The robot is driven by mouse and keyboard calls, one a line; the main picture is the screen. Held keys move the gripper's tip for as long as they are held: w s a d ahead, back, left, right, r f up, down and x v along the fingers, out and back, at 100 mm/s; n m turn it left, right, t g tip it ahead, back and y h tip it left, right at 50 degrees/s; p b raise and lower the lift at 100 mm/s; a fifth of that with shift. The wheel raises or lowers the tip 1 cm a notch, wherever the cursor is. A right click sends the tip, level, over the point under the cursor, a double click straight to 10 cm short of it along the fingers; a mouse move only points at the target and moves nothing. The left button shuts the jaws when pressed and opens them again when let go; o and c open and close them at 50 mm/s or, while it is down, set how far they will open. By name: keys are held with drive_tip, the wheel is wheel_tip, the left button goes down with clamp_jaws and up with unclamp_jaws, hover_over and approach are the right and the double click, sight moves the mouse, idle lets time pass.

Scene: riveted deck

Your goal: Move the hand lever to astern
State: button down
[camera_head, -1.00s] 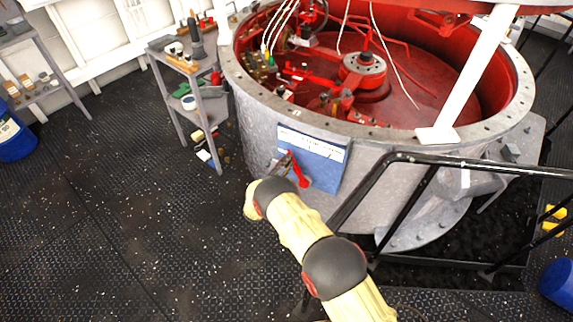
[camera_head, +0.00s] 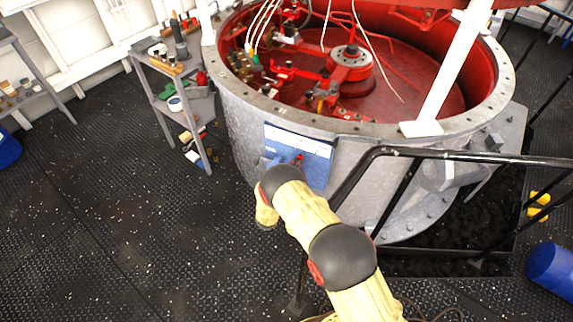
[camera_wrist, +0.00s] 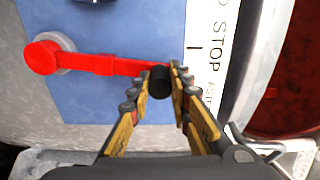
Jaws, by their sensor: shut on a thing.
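The red hand lever (camera_wrist: 105,65) is on a blue panel (camera_wrist: 110,100) in the wrist view. Its round hub (camera_wrist: 45,57) is at the left, and its arm runs right to a black knob (camera_wrist: 157,84). My gripper (camera_wrist: 160,76) is shut on the knob, one finger on each side. A white label (camera_wrist: 213,55) beside the lever's end reads "STOP" and, lower, a partly hidden "AST". In the head view a bit of red lever (camera_head: 299,158) shows on the panel; my arm hides the gripper.
The panel is on a big grey drum (camera_head: 238,125) with a red inside. A black handrail (camera_head: 470,157) runs just right of the panel. A grey shelf (camera_head: 185,105) with tools stands to the left. The deck at the lower left is clear.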

drive_tip(key=shift+s+d+f+m, duration=0.35)
drive_tip(key=shift+d+m, duration=0.2)
drive_tip(key=shift+d, duration=0.2)
drive_tip(key=shift+s+d+f+m, duration=0.35)
drive_tip(key=shift+d+m, duration=0.25)
drive_tip(key=shift+d, duration=0.2)
drive_tip(key=shift+s+d+f+m, duration=0.35)
drive_tip(key=shift+d+m, duration=0.2)
drive_tip(key=shift+d, duration=0.2)
drive_tip(key=shift+s+b, duration=0.1)
drive_tip(key=shift+b, duration=0.2)
drive_tip(key=c, duration=1.7)
unclamp_jaws()
drive_tip(key=shift+o, duration=0.3)
drive_tip(key=shift+d, duration=0.15)
drive_tip(key=shift+r, duration=0.15)
drive_tip(key=shift+a, duration=0.2)
drive_tip(key=v, duration=1.1)
drive_tip(key=shift+s+a, duration=0.2)
drive_tip(key=shift+s, duration=0.15)
